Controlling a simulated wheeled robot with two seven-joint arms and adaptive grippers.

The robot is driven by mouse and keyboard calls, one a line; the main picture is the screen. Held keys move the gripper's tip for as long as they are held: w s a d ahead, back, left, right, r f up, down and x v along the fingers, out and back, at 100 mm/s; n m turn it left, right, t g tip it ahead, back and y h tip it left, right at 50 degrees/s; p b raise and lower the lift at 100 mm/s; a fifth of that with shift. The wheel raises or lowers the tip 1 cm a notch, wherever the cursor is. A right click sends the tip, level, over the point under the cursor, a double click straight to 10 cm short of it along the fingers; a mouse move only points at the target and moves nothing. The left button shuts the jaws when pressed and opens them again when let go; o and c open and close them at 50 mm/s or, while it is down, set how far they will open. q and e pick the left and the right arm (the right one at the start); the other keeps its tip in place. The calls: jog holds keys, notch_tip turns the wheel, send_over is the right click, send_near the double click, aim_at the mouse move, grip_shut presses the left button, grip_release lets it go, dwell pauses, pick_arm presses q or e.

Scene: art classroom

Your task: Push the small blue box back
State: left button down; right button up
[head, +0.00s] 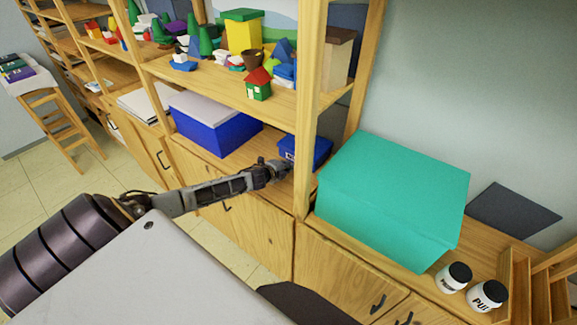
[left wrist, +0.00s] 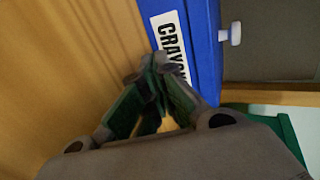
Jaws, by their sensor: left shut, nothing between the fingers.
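The small blue box (head: 305,149) sits on the lower wooden shelf in the head view, between a larger blue box and the shelf post. In the left wrist view the small blue box (left wrist: 206,50) fills the upper middle and shows a white label reading "CRAYO" and a light knob. My left gripper (head: 283,167) is shut and empty, with its fingertips at the front of the small box. In the left wrist view the fingertips (left wrist: 155,66) overlap the label's edge; I cannot tell whether they touch it. My right gripper is not in view.
The larger blue box (head: 213,132) with a pale lid stands left of the small box. The shelf post (head: 308,120) rises close on the right, with a big teal box (head: 385,195) beyond it. The upper shelf (head: 220,85) with toys hangs above.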

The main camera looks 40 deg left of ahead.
pick_arm(q)
jog(key=shift+r, duration=0.15)
jog(key=shift+s+r+p, duration=0.25)
jog(key=shift+r+p, duration=0.25)
jog(key=shift+p, duration=0.15)
jog(key=shift+s+r+p, duration=0.25)
jog(key=shift+r+p, duration=0.25)
jog(key=shift+p, duration=0.1)
jog(key=shift+s+r+p, duration=0.25)
jog(key=shift+r+p, duration=0.1)
jog(key=shift+r, duration=0.2)
jog(key=shift+s+r+p, duration=0.25)
jog(key=shift+r+p, duration=0.05)
jog(key=shift+r, duration=0.25)
jog(key=shift+s+f, duration=0.1)
jog(key=shift+s, duration=0.55)
jog(key=s, duration=1.8)
jog(key=shift+s+a, duration=0.2)
jog(key=shift+s, duration=0.15)
dwell(0.4)
jog(key=shift+n, duration=0.3)
dwell(0.3)
